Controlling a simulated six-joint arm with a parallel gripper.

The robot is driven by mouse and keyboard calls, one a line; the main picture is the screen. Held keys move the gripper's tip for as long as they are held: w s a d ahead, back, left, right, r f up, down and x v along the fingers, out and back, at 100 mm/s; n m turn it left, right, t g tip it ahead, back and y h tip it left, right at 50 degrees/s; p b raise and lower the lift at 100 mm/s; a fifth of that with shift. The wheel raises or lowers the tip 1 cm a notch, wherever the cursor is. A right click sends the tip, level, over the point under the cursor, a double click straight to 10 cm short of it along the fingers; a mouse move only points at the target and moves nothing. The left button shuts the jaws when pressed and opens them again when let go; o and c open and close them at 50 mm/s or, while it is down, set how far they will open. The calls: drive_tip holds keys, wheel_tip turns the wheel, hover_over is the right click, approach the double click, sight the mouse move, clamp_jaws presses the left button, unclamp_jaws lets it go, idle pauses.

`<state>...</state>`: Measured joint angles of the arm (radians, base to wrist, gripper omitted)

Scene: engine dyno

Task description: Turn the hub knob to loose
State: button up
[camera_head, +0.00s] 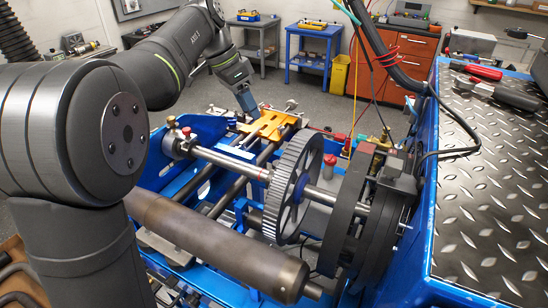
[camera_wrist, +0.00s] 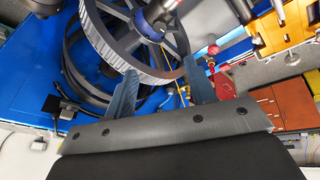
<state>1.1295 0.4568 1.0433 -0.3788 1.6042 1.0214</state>
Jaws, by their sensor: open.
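My gripper (camera_wrist: 160,85) is open, with its two fingers apart and nothing held between them. In the head view my gripper (camera_head: 247,100) is near the orange bracket (camera_head: 268,126) behind the shaft. A large toothed wheel (camera_head: 285,165) with a blue hub (camera_head: 301,187) sits on the steel shaft. The wheel (camera_wrist: 105,45) and hub (camera_wrist: 152,24) also show beyond the fingers in the wrist view. A red knob (camera_head: 330,160) stands right of the wheel, apart from my gripper. I cannot tell which part is the hub knob or its setting.
A dark cylinder (camera_head: 215,243) lies along the front of the blue frame. Dark discs (camera_head: 350,205) stand at the shaft's right end. A tread-plate bench (camera_head: 490,170) with tools is at right. Cables (camera_head: 385,60) hang above the rig.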

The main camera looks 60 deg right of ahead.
drive_tip(key=m, duration=0.7)
approach(277, 163)
drive_tip(key=x, duration=0.8)
drive_tip(key=shift+c, duration=0.2)
